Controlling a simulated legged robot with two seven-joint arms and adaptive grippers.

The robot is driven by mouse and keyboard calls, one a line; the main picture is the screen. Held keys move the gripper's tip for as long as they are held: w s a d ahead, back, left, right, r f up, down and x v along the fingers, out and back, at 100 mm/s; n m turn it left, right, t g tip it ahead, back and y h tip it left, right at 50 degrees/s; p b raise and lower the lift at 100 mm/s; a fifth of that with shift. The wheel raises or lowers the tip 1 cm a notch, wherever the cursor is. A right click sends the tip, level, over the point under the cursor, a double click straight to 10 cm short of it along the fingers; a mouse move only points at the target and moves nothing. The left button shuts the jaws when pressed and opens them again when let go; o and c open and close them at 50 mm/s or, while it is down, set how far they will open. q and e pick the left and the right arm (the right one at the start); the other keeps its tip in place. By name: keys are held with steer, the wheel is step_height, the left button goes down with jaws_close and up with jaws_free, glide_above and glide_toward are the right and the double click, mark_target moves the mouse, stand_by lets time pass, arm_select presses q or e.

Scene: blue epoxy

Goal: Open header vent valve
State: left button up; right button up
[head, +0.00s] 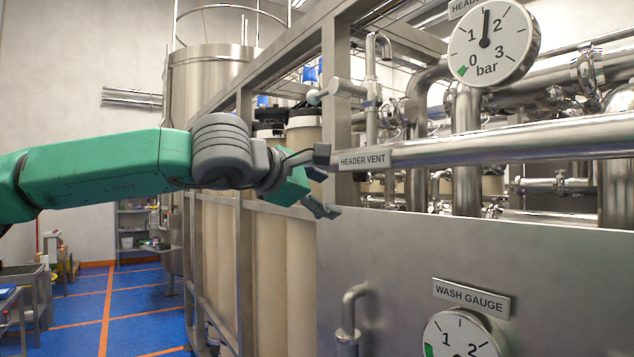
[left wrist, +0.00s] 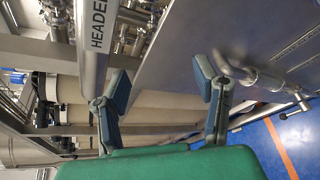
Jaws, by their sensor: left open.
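The HEADER VENT label (head: 363,159) is on the left end of a long horizontal steel pipe (head: 500,142). The label shows partly in the left wrist view (left wrist: 98,25). Above and behind it stands a thin vertical pipe with a bent top (head: 371,85). A grey handle-like fitting (head: 345,88) sticks out left from this pipe; I cannot tell for sure that it is the valve's handle. My left gripper (head: 322,192) is open and empty, just left of and below the label. Its spread fingers show in the left wrist view (left wrist: 160,82), with nothing between them. My right gripper is not in view.
A steel panel (head: 420,240) stands below the pipe, with a bent pipe (head: 349,315) and a wash gauge (head: 462,335) on it. A bar gauge (head: 493,43) hangs at upper right. Frame posts (head: 337,110) stand close behind my gripper. The blue floor (head: 140,300) at left is open.

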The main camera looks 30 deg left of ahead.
arm_select(q)
steer(key=s+a+r+n+t, duration=0.1)
steer(key=s+a+r, duration=0.1)
steer(key=r, duration=0.3)
steer(key=s+a+r+n, duration=0.1)
steer(key=s+a+r, duration=0.1)
steer(key=r, duration=0.2)
steer(key=n+t+h+p, duration=0.2)
glide_toward(308, 100)
steer(key=p+x, duration=0.3)
steer(key=x, duration=0.7)
steer(key=shift+w, duration=0.4)
steer(key=shift+w+d+r, duration=0.1)
steer(key=shift+w+d, duration=0.2)
steer(key=shift+d, duration=0.15)
steer(key=shift+s+d+r, duration=0.1)
steer(key=shift+d, duration=0.3)
steer(key=c, duration=0.9)
steer(key=shift+a, duration=0.2)
jaws_close()
steer(key=shift+w+a+f, duration=0.2)
steer(key=shift+a+f, duration=0.05)
steer(key=shift+a, duration=0.15)
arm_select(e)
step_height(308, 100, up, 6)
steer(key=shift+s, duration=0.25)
